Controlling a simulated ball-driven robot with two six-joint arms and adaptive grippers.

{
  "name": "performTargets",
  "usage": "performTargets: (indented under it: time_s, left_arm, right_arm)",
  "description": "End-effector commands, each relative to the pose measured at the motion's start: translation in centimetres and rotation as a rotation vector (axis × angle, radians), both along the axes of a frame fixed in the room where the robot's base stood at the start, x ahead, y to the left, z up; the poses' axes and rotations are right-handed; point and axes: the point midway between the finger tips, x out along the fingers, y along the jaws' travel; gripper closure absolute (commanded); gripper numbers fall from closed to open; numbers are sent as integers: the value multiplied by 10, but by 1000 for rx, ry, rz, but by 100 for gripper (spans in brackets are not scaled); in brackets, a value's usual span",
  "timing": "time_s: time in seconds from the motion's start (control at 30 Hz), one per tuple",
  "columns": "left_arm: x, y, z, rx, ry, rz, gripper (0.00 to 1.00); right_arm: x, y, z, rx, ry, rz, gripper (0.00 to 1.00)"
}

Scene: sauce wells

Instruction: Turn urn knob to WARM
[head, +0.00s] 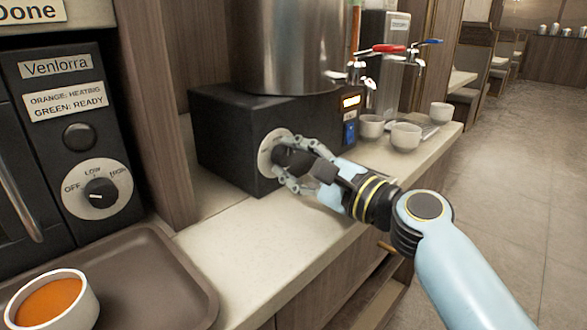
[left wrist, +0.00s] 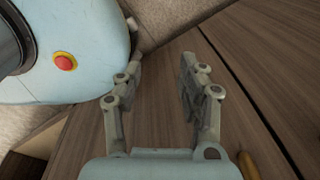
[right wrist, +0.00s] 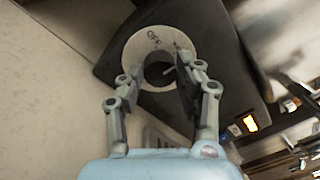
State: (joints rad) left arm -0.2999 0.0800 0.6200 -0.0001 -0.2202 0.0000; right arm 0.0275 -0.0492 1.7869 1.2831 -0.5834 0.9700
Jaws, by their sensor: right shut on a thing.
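The urn is a steel cylinder (head: 297,45) on a black base (head: 225,130). In the right wrist view the fingers (right wrist: 160,88) flank the knob (right wrist: 158,72), and "OFF" shows on the dial's rim (right wrist: 140,45). The other dial labels and the WARM mark are not readable. My left gripper (left wrist: 153,90) is open and empty, seen only in the left wrist view.
The urn base has a lit orange display (head: 350,101) and blue switch (head: 350,133). White cups (head: 405,137) stand behind my right arm near red and blue taps. A black Venlorra unit (head: 75,120) with its own dial and a tray (head: 150,275) with an orange-filled bowl (head: 88,285) are left.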

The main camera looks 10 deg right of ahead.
Motion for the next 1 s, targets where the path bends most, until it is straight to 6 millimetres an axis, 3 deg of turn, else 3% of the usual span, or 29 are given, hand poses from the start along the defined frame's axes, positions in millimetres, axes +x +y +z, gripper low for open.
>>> performTargets:
  time_s: [0.7,0.73,0.87,1.0]
  left_arm:
    - [-1,0,-6,0,2,0,60]
    - [-1,0,-6,0,2,0,60]
    - [-1,0,-6,0,2,0,60]
    - [-1,0,-6,0,2,0,60]
  right_arm:
    - [0,0,-1,-60,-37,2,97]
    - [0,0,-1,-60,-37,2,61]
    - [0,0,-1,-60,-37,2,44]
    - [0,0,-1,-59,-38,1,42]
